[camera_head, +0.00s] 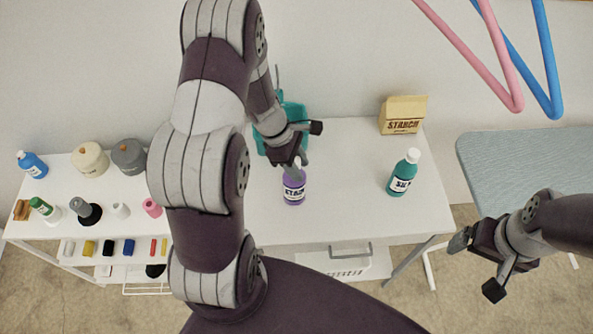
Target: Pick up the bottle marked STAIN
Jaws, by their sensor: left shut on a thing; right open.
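The purple bottle (293,190) with a white label reading STAIN stands near the front middle of the white table. My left gripper (299,166) comes down from above and is shut on the bottle's top, hiding most of its cap. The bottle looks upright; I cannot tell whether it is clear of the table. My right gripper (459,243) is open and empty, off to the right past the table's edge.
A teal bottle (403,174) and a STARCH bag (402,115) stand to the right on the white table (345,210). A teal object (294,112) is partly hidden behind my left gripper. An ironing board (510,165) is at right. Bottles and spools fill the left.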

